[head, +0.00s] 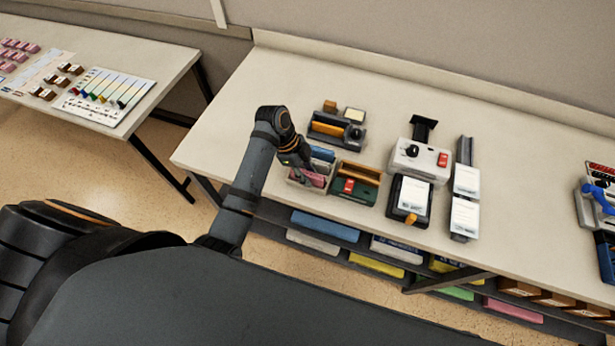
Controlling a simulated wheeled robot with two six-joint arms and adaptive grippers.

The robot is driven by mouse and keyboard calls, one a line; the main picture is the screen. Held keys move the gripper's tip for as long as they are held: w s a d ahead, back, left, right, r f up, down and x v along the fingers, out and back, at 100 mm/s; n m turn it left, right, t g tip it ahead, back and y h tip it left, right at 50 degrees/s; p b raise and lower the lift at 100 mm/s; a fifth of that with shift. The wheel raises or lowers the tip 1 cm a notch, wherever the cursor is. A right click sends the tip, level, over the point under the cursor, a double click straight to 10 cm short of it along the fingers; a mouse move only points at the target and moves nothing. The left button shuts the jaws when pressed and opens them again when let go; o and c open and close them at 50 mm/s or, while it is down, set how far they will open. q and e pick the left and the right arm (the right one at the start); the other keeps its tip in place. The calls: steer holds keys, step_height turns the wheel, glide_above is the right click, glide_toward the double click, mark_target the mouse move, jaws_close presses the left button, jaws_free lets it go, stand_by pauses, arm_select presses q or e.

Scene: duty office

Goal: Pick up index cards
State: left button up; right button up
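My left arm reaches over the front left of the table, and my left gripper (304,166) points down at a small holder with pink (309,179) and blue (322,154) pieces that look like cards. The gripper covers part of this holder. Its fingertips are too small and dark to show whether they are open or touch a card. White cards or papers also lie on a long dark stand (466,182) to the right and on a dark clipboard-like block (412,194). I cannot tell which of these are the index cards. My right gripper is not in view.
Right of the holder is a green box (356,184) with a red part. Behind it stands a dark organizer (336,129); a white device (420,158) with a black knob is further right. Coloured items fill the shelf below. Bare tabletop (530,190) lies to the right.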

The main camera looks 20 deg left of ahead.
arm_select(q)
steer(key=shift+f, duration=0.15)
jaws_close()
stand_by(0.4)
